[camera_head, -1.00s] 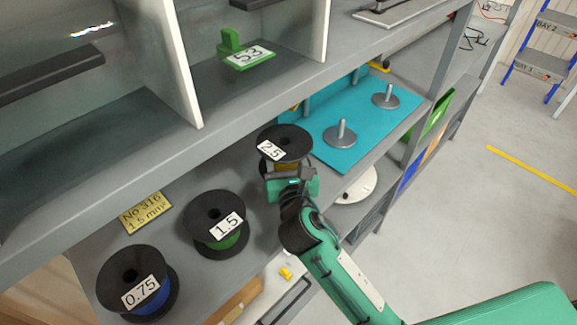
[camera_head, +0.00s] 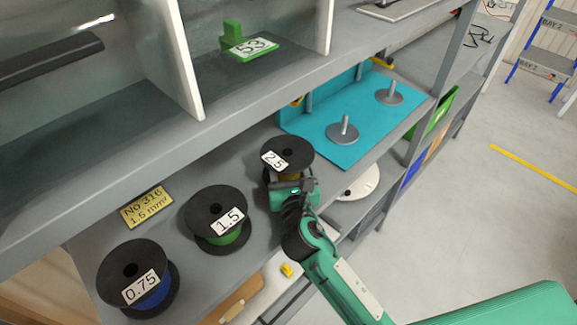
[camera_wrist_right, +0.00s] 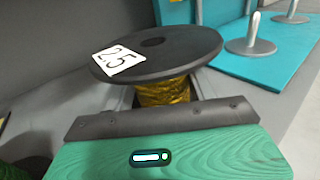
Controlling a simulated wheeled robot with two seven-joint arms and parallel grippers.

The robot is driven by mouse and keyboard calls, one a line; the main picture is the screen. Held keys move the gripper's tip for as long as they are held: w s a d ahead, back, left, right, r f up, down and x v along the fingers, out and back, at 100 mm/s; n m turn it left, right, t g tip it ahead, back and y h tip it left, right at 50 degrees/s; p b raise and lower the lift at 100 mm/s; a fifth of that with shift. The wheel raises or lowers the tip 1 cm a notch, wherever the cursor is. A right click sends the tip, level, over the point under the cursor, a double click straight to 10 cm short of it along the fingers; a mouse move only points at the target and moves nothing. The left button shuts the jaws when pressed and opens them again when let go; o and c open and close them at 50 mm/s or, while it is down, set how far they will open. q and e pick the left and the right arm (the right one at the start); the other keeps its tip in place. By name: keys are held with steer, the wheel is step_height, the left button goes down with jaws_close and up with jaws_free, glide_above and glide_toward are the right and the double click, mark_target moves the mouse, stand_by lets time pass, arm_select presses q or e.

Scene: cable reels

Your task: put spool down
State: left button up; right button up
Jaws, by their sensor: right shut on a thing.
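The spool labelled 2.5 (camera_head: 288,152) has black flanges and a yellow winding. It is upright on or just above the grey shelf (camera_head: 237,165), left of the turquoise board; I cannot tell if its base touches. My right gripper (camera_head: 286,180) is shut on it from the front. In the right wrist view the spool (camera_wrist_right: 160,55) stands just beyond the gripper, its yellow core between the jaws and its lower flange hidden. My left gripper is not in view.
Spools labelled 1.5 (camera_head: 216,211) and 0.75 (camera_head: 133,270) stand to the left on the same shelf. A turquoise board (camera_head: 345,158) with two upright pegs (camera_head: 345,130) lies to the right. The upper shelf edge (camera_head: 215,125) runs overhead.

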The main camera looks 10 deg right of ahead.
steer(key=o, duration=1.5)
steer(key=shift+r, duration=0.25)
steer(key=s, duration=0.4)
steer(key=s+b, duration=0.1)
steer(key=s, duration=0.3)
steer(key=s+b, duration=0.1)
steer(key=s, duration=0.3)
steer(key=shift+a+r, duration=0.3)
steer(key=shift+r, duration=0.1)
steer(key=shift+s, duration=0.1)
